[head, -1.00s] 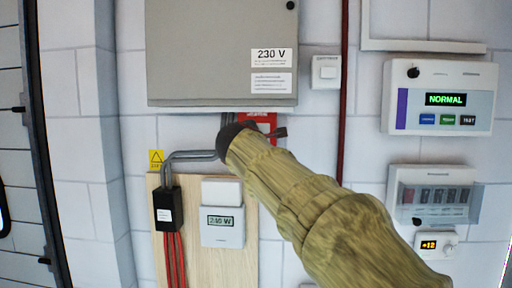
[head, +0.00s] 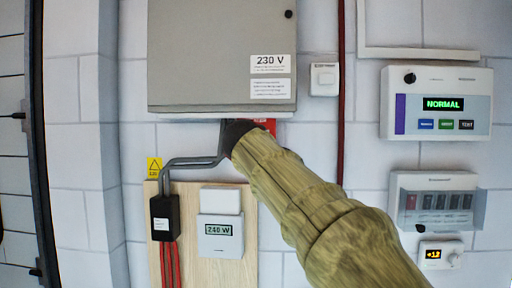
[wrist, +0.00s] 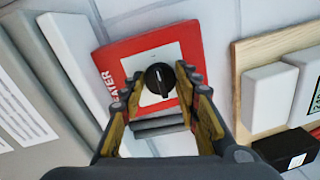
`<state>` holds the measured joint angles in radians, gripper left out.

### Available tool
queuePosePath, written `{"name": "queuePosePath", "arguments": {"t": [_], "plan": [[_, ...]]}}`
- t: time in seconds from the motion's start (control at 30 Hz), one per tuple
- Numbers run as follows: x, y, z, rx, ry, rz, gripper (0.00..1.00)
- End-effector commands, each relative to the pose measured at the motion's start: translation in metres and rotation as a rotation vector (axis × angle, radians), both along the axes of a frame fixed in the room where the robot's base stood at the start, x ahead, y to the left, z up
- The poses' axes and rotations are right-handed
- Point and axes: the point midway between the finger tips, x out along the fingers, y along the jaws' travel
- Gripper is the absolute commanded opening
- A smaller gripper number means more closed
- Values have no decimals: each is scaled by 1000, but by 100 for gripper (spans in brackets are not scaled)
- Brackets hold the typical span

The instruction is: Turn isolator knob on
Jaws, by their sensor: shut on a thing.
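The isolator knob (wrist: 160,80) is a small round black knob with a pale pointer mark. It sits on a white plate (wrist: 153,60) in a red panel (wrist: 188,55) on the wall. In the wrist view the mark runs roughly up and down the picture. My gripper (wrist: 162,88) has one finger on each side of the knob and is shut on it. In the head view my arm reaches up to the red panel (head: 270,124) just under the grey cabinet, and the sleeve hides the knob and fingertips.
The grey 230 V cabinet (head: 220,55) overhangs closely above. A wooden board (head: 248,250) with a meter (head: 220,248) and a black box (head: 165,218) is below left. Grey conduit (head: 195,162) runs beside my gripper. Control panels (head: 440,80) stand to the right.

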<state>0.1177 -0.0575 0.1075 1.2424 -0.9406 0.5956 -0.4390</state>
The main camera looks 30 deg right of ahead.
Motion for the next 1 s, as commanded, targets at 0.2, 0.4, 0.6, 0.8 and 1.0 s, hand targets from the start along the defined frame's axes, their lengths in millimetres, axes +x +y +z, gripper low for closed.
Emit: {"name": "queuePosePath", "arguments": {"t": [0.2, 0.4, 0.6, 0.8, 1.0], "plan": [[0, 0, -1, 4, -1, -1, 6], [0, 0, -1, 4, 0, -1, 35], [0, 0, -1, 2, 0, 0, 46], [0, 0, -1, 2, 0, 0, 50], [-1, 1, 0, 2, 0, 0, 50]]}}
